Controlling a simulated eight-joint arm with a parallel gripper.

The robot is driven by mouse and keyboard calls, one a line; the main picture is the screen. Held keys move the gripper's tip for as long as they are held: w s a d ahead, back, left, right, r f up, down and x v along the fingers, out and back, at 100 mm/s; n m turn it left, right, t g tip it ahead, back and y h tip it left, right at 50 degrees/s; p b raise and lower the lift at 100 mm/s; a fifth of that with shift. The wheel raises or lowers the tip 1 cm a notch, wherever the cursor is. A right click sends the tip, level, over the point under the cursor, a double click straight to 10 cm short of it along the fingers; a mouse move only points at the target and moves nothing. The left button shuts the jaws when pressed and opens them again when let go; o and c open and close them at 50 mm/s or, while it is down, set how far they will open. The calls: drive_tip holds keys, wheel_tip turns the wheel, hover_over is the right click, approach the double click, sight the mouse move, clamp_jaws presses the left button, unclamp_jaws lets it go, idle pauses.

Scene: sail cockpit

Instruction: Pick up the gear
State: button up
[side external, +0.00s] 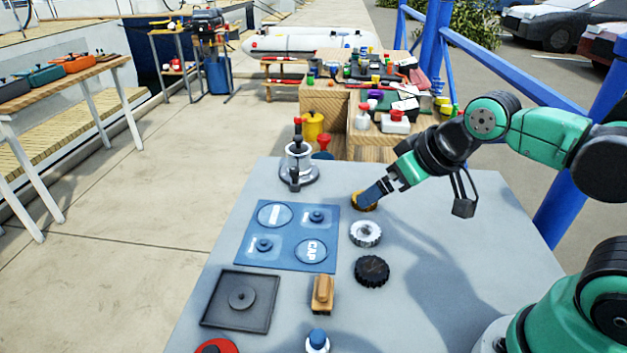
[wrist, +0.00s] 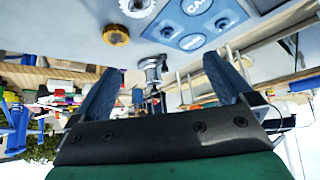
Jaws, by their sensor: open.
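Three round toothed pieces stand in a column on the grey table: a golden-brown one (side external: 358,205), a silver one with a hollow centre (side external: 366,234) and a black one (side external: 372,271). I cannot tell which one the task calls the gear. My gripper (side external: 377,190) is open, its fingers by the golden piece and partly covering it in the side view. In the wrist view, the golden piece (wrist: 116,35) lies outside the space between the open fingers (wrist: 163,66), beyond the left fingertip. The silver piece (wrist: 137,6) is cut by the top edge.
A blue mat (side external: 286,236) with round shapes lies left of the pieces. A metal winch (side external: 298,165) stands behind it. A black tray (side external: 212,298), a wooden-handled block (side external: 322,293) and a blue-topped item (side external: 318,341) are nearer. The table's right side is clear.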

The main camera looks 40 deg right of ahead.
drive_tip(key=shift+w, duration=0.1)
drive_tip(key=w+d+f+g, duration=0.1)
drive_tip(key=w+d+f, duration=0.1)
drive_tip(key=w+d, duration=0.1)
drive_tip(key=w+d+f, duration=0.3)
drive_tip(key=w+d+f+g, duration=0.1)
drive_tip(key=w+d+f, duration=0.1)
drive_tip(key=d+f, duration=0.1)
drive_tip(key=shift+w+d+f+n+g, duration=0.15)
drive_tip(key=shift+w+d+n+g, duration=0.15)
drive_tip(key=shift+w+d, duration=0.1)
drive_tip(key=shift+x, duration=2.8)
drive_tip(key=c, duration=1.4)
drive_tip(key=shift+o, duration=0.2)
